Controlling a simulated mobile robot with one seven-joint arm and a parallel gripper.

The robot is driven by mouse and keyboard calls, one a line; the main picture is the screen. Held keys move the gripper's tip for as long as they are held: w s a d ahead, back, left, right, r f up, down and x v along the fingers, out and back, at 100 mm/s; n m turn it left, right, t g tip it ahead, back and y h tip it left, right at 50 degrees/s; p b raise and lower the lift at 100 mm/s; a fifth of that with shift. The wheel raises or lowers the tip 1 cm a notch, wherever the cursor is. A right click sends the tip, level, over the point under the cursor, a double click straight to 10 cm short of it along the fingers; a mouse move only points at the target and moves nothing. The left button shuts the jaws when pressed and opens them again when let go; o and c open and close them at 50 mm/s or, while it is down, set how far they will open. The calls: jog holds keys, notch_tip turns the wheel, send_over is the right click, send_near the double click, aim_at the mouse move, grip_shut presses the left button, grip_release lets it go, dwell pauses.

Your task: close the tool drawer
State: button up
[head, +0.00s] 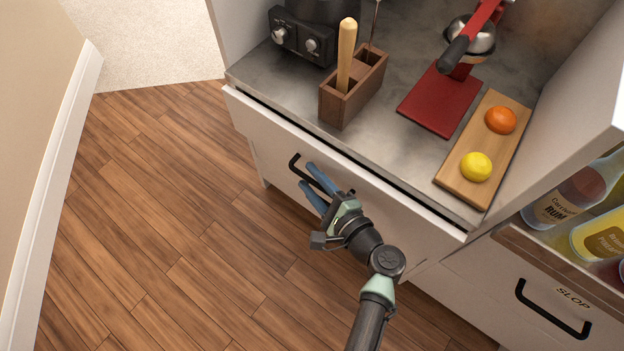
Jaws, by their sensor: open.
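The tool drawer (395,207) is the white-fronted drawer under the metal counter. A narrow dark gap shows along its top edge, between the front and the counter, so it stands slightly open. Its black bar handle (297,171) is on the left half of the front. My gripper (308,180) is open, with its two blue fingers pointing up-left toward the drawer front, close to the right part of the handle. I cannot tell whether a finger touches the handle or the front. The inside of the drawer is hidden.
On the counter (400,145) stand a wooden tool holder (342,105), a red juicer (440,100), a black appliance (302,38) and a board (462,187) with an orange (501,120) and a lemon (476,167). A drawer labelled SLOP (500,270) is at right. The wooden floor (170,220) at left is clear.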

grip_shut()
jog(key=shift+d, duration=0.1)
dwell(1.3)
